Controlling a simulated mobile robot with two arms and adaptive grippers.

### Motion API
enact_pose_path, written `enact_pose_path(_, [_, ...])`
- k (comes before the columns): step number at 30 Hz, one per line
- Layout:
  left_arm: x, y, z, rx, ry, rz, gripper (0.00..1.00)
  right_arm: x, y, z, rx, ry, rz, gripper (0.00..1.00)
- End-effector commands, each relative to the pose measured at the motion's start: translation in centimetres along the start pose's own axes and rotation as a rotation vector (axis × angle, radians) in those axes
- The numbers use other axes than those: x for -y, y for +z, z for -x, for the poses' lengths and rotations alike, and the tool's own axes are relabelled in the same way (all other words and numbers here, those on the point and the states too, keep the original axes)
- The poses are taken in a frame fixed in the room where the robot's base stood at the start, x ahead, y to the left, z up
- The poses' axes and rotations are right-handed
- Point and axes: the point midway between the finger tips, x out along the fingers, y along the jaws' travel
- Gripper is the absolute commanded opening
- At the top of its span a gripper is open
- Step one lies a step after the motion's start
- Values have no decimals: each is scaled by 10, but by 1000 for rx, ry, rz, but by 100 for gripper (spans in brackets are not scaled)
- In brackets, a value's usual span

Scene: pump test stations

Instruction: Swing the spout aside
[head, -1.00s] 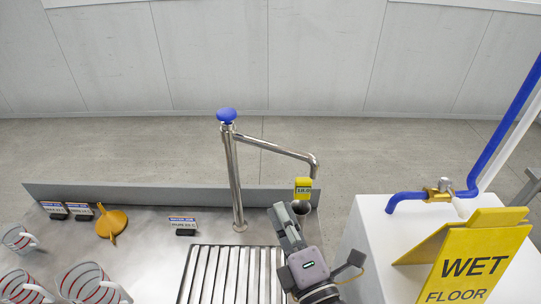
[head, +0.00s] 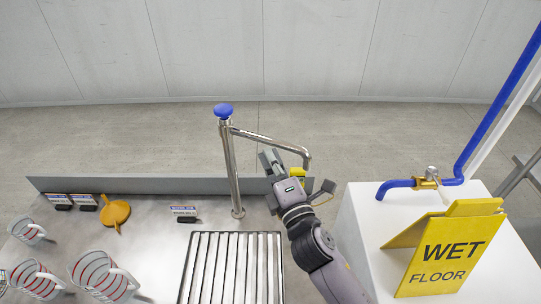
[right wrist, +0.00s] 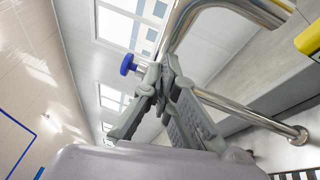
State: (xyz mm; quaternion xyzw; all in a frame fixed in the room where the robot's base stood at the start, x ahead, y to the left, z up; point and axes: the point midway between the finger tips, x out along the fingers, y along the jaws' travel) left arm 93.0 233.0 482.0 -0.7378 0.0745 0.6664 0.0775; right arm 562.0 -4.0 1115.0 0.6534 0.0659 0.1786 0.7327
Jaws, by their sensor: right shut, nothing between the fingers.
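The spout (head: 270,139) is a chrome arm that runs right from an upright chrome post (head: 231,170) with a blue knob (head: 223,110) on top. Its free end bends downward at the right. It also shows in the right wrist view (right wrist: 228,12), large and close, at the top. My right gripper (head: 268,160) is shut and empty, beside and to the left of the spout's downturned end in the head view. In the right wrist view its fingers (right wrist: 164,78) meet close to the pipe; contact cannot be told. My left gripper is not in view.
A yellow display (head: 298,173) is partly hidden by my right gripper. A slatted drain (head: 230,265) lies below. Striped jugs (head: 100,278), an orange funnel (head: 116,212) and labels stand left. A white block (head: 355,225) carries a wet-floor sign (head: 452,255) and a tap (head: 428,178).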

Motion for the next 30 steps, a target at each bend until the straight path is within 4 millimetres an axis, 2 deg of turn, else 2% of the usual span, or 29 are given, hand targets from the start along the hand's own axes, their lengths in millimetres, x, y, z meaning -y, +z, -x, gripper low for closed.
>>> enact_pose_path(7, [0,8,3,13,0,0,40,-1,2,-1,-11,1,2,0])
enact_pose_path(14, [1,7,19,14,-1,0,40,1,20,-11,-109,14,-8,0])
enact_pose_path(18, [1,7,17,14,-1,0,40,6,29,-18,-111,16,-14,0])
enact_pose_path(30, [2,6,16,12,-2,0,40,7,29,-18,-111,16,-15,0])
